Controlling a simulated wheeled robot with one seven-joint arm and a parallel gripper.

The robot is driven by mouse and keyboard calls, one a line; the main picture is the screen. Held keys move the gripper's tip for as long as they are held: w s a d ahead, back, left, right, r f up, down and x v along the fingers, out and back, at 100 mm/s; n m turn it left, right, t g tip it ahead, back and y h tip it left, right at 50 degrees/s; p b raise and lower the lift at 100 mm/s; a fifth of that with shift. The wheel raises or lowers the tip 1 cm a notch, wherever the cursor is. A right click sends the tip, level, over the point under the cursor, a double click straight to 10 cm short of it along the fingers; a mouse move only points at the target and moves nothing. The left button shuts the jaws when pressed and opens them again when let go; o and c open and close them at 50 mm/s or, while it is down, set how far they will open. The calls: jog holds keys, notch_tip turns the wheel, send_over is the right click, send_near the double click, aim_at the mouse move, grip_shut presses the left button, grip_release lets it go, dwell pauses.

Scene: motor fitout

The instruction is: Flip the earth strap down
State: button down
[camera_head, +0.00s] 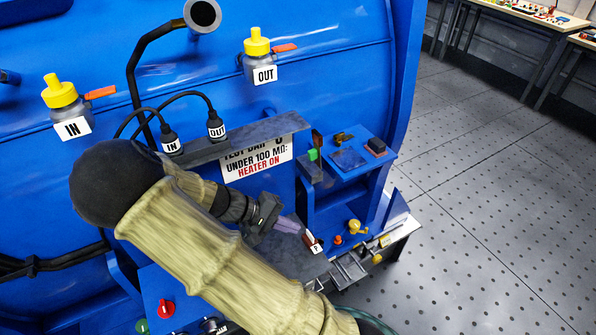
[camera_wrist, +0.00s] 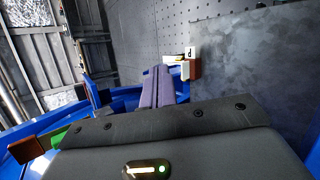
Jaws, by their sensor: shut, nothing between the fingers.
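My gripper (camera_head: 299,228) reaches down and right over the low grey ledge. Its mauve fingers lie together, shut and empty, and they also show in the wrist view (camera_wrist: 160,72). Just beyond the fingertips is a small dark red-brown piece (camera_head: 312,240) with a white lettered tag. The piece also shows close to the right of the fingertips in the wrist view (camera_wrist: 195,68). I cannot tell whether it touches the fingers. No part is plainly marked as the earth strap, so I cannot tell which it is or how it lies.
A blue shelf (camera_head: 372,165) with green, brass and brown parts stands right of the test sign (camera_head: 258,160). A yellow fitting (camera_head: 356,227) and an orange knob (camera_head: 338,240) sit near the ledge. Cabled IN and OUT plugs hang behind my arm. Open floor (camera_head: 470,220) lies right.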

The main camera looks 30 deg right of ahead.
aim_at(309, 155)
jog(key=w+a+r+t+h, duration=0.4)
jog(key=w+a+r+h, duration=0.3)
jog(key=w+r+h, duration=0.1)
notch_tip(309, 155, up, 2)
jog(key=shift+r+h, duration=0.1)
jog(key=shift+h, duration=0.6)
jog(key=shift+s, duration=0.1)
jog(key=d+p, duration=0.1)
jog(key=d, duration=0.3)
jog(key=d+r+p, duration=0.1)
jog(key=d, duration=0.4)
jog(key=d+p, duration=0.2)
jog(key=d, duration=0.3)
jog(key=shift+w+r, duration=0.25)
jog(key=shift+r, duration=0.1)
jog(key=shift+w+a, duration=0.1)
jog(key=shift+w, duration=0.05)
